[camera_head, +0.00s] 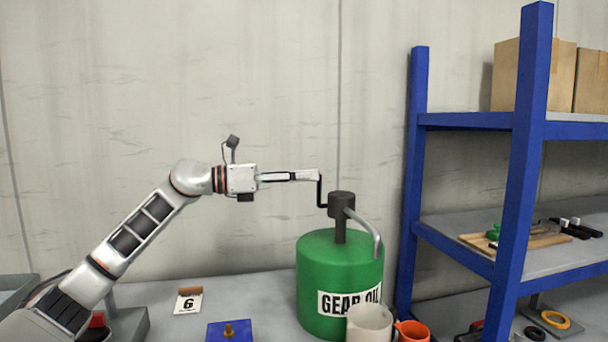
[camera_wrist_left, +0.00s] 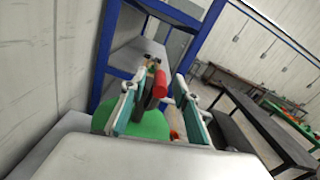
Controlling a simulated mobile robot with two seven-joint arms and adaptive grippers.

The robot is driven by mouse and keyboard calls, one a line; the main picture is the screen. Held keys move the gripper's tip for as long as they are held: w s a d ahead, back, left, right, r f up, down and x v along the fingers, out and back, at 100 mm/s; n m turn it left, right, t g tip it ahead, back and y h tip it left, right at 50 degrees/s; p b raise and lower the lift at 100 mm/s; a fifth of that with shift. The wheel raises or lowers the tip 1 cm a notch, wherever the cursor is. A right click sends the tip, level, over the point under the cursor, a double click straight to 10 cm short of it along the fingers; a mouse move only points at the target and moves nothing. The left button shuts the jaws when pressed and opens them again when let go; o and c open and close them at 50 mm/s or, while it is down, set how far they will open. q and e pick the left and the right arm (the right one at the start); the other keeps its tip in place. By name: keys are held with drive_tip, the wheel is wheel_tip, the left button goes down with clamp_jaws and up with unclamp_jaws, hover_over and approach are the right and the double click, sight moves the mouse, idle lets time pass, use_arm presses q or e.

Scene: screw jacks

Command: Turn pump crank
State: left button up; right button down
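The pump stands on a green gear oil drum (camera_head: 320,260); its dark head (camera_head: 341,200) has a curved grey spout (camera_head: 365,230). The black crank arm (camera_head: 320,192) rises on the head's left side. My left gripper (camera_head: 306,176) reaches in level from the left, with its fingertips at the crank's top. In the left wrist view, the crank's red handle (camera_wrist_left: 160,84) shows between the two spread fingers (camera_wrist_left: 155,108), with gaps on both sides. In the head view the fingers hide the handle. The green drum top also shows below them (camera_wrist_left: 150,125). My right gripper is not in view.
A white cup (camera_head: 369,324) and an orange jug (camera_head: 411,331) stand in front of the drum. A blue shelf post (camera_head: 412,180) rises close to its right. The wall is behind.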

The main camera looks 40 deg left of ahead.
use_arm(q)
drive_tip(key=shift+w+d, duration=0.15)
drive_tip(key=shift+w, duration=0.05)
clamp_jaws()
